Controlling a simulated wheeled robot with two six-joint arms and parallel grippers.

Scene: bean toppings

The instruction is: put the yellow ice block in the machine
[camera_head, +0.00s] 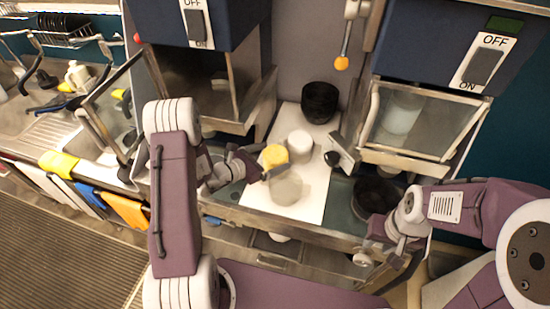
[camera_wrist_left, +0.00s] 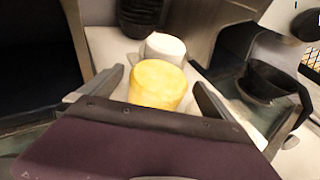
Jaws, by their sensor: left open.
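The yellow ice block (camera_head: 275,156) is a short round cylinder on the white board (camera_head: 312,208). My left gripper (camera_head: 258,166) is open beside it in the head view. In the left wrist view the yellow block (camera_wrist_left: 157,84) shows between the spread fingers of my left gripper (camera_wrist_left: 157,88), with no clear contact. The left machine (camera_head: 205,75) has a dark compartment with its door (camera_head: 125,95) swung open. The right machine (camera_head: 425,120) has its glass front shut, with a pale round thing behind it. My right gripper (camera_head: 388,235) is low at right, its fingers unclear.
A white block (camera_head: 300,146) stands close behind the yellow one. A translucent round thing (camera_head: 286,188) is in front. Black bowls stand at the back (camera_head: 320,102) and at right (camera_head: 375,195). A sink (camera_head: 50,110) lies at the left.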

